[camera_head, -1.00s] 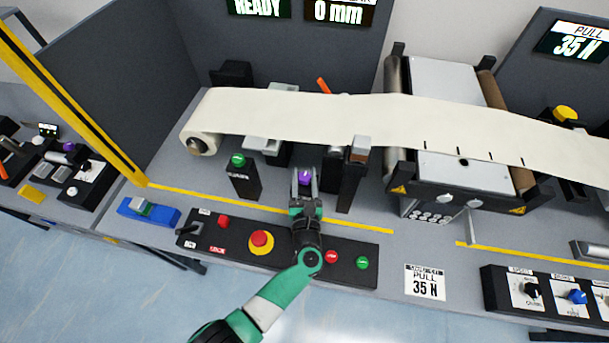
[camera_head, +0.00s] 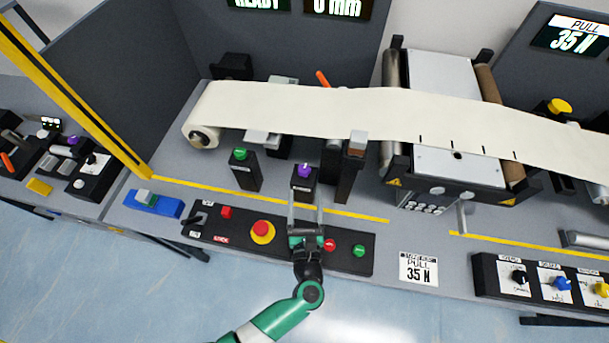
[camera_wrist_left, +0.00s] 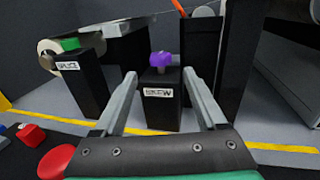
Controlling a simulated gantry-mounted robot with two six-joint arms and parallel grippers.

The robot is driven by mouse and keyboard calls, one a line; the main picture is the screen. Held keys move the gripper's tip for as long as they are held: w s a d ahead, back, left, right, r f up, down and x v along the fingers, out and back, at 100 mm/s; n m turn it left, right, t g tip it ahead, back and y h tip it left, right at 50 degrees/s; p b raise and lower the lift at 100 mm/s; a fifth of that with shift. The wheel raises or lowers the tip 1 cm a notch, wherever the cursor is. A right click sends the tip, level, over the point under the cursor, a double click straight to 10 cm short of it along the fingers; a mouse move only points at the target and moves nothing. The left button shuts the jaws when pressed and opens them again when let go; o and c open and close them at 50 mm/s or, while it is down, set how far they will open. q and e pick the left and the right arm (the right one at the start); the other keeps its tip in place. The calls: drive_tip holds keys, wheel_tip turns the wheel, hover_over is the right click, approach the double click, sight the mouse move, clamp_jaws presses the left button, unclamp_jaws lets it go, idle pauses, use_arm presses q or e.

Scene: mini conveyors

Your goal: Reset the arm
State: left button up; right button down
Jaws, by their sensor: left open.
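My left gripper (camera_head: 305,212) is open and empty, its two grey fingers pointing away over the black control panel (camera_head: 213,238). In the left wrist view the fingers (camera_wrist_left: 162,84) stand apart. The purple knob (camera_head: 304,171) on the black post labelled SKEW (camera_wrist_left: 158,94) shows between and beyond them, apart from the fingers. My green arm (camera_head: 284,318) comes up from the bottom edge in the head view. My right gripper is not in view.
A post with a green button (camera_head: 240,155) stands left of the purple knob. The panel carries a red emergency button (camera_head: 262,231) and smaller buttons. A white paper web (camera_head: 290,108) crosses behind. The floor in front is clear.

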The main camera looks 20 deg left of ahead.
use_arm(q)
drive_tip(key=shift+v, duration=1.1)
